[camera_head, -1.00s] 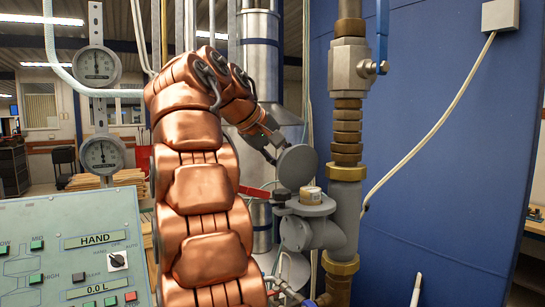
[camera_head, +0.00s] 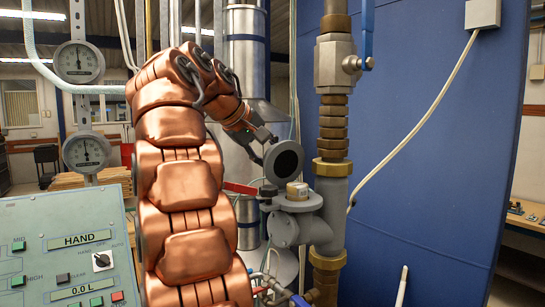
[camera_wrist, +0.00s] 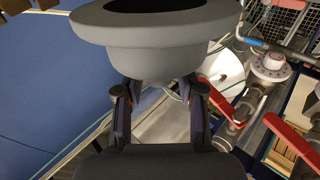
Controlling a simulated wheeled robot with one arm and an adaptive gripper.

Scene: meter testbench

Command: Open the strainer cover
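The strainer cover (camera_head: 284,161) is a grey round cap, tilted on edge so its dark face shows in the head view. It is off the grey strainer body (camera_head: 302,230), up and to the left of its opening. In the wrist view the cover (camera_wrist: 158,40) fills the top, with its wide rim away from the fingers. My gripper (camera_wrist: 160,88) has one finger on each side of the cover's narrow end and holds it; the fingertips are partly hidden. My gripper (camera_head: 262,143) is small in the head view. A tan cylinder (camera_head: 297,190) stands in the strainer's opening.
A control panel (camera_head: 68,255) stands at lower left and a blue wall (camera_head: 430,150) at right.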

